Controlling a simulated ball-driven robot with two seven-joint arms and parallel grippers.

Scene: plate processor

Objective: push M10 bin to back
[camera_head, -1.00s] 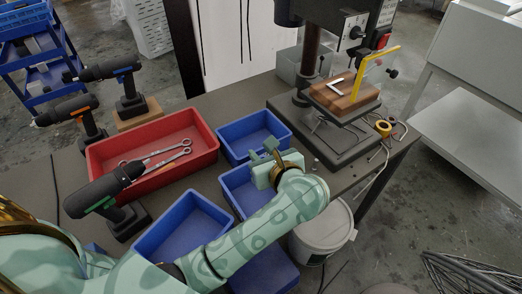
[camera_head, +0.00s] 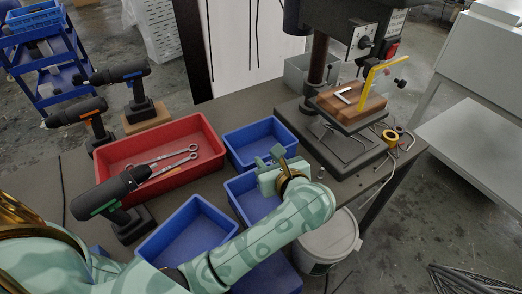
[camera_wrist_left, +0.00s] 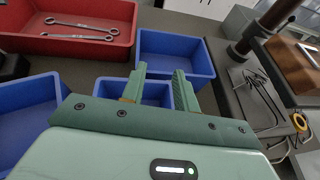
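Several blue bins stand on the grey table, and I see no M10 label, so I cannot tell which is the M10 bin. One blue bin (camera_head: 243,140) is at the back, one (camera_head: 238,197) is in the middle, partly hidden by my arm, and one (camera_head: 190,232) is at front left. My left gripper (camera_head: 272,157) is over the middle bin, near the back bin. In the left wrist view its fingers (camera_wrist_left: 160,71) are apart with nothing between them. The back bin (camera_wrist_left: 180,45) lies beyond them, the middle bin (camera_wrist_left: 155,92) below. My right gripper is out of view.
A red bin (camera_head: 115,155) with wrenches (camera_head: 165,162) stands left of the blue bins. Cordless drills (camera_head: 105,195) stand along the left. A drill press (camera_head: 315,75) stands at the back right. A white bucket (camera_head: 325,245) is beside the table.

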